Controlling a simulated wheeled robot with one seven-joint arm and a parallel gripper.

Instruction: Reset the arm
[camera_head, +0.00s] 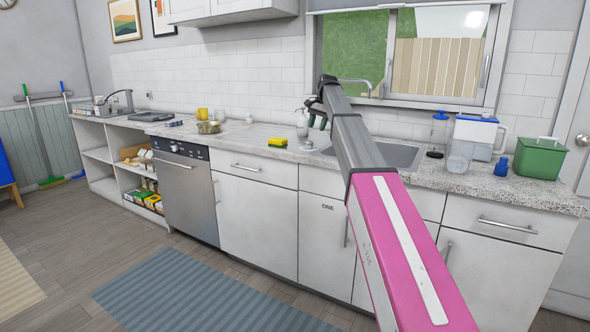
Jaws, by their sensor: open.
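My arm, pink and grey, reaches up from the lower right of the head view over the kitchen counter (480,185). My gripper (317,122) is at its far end, above the counter and just left of the sink (402,155). Its dark fingers point down and are apart. I see nothing held between them. Part of the sink and faucet area is hidden behind my arm.
A yellow sponge (277,142) lies on the counter left of the gripper. A green bin (540,158), a clear pitcher (473,138) and a blue item (502,167) stand at the right. The floor (150,250) is clear apart from rugs.

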